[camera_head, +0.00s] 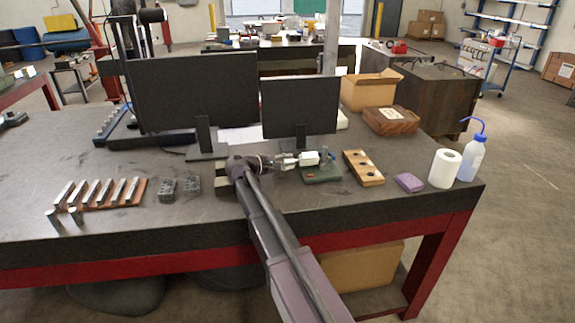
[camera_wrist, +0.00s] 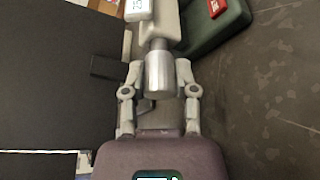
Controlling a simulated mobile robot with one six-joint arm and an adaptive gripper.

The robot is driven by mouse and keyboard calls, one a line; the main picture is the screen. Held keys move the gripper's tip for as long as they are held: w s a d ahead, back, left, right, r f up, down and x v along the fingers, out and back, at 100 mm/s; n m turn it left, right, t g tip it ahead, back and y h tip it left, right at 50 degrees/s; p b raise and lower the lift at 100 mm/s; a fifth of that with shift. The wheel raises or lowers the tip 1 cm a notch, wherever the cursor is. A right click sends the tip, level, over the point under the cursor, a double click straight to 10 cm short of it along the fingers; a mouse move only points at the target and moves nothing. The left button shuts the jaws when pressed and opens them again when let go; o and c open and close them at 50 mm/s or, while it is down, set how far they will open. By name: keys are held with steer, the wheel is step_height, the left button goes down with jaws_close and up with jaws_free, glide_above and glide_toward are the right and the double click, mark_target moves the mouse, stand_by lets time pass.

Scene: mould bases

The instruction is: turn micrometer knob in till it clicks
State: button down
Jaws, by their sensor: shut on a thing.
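A micrometer (camera_head: 308,158) with a white display sits on a dark green stand (camera_head: 322,174) on the workbench. In the wrist view its silver knob (camera_wrist: 158,75) points toward my gripper, with the white display (camera_wrist: 138,9) at the top. My gripper (camera_wrist: 158,82) has a finger on each side of the silver knob and is shut on it. In the head view my gripper (camera_head: 280,161) comes at the micrometer from the left. The fingers hide the knob's sides, and the far end of the micrometer is outside the wrist view.
Two dark monitors (camera_head: 195,95) (camera_head: 300,108) stand close behind. A wooden block with holes (camera_head: 362,168), a purple block (camera_head: 409,182), a paper roll (camera_head: 444,168) and a wash bottle (camera_head: 471,158) are to the right. Metal bars (camera_head: 97,193) lie at the left. The front bench edge is clear.

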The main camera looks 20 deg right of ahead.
steer(key=shift+m+h+b, duration=0.3)
steer(key=shift+m+b, duration=0.1)
steer(key=shift+m, duration=0.3)
steer(key=shift+c, duration=2)
jaws_free()
steer(key=shift+p, duration=0.3)
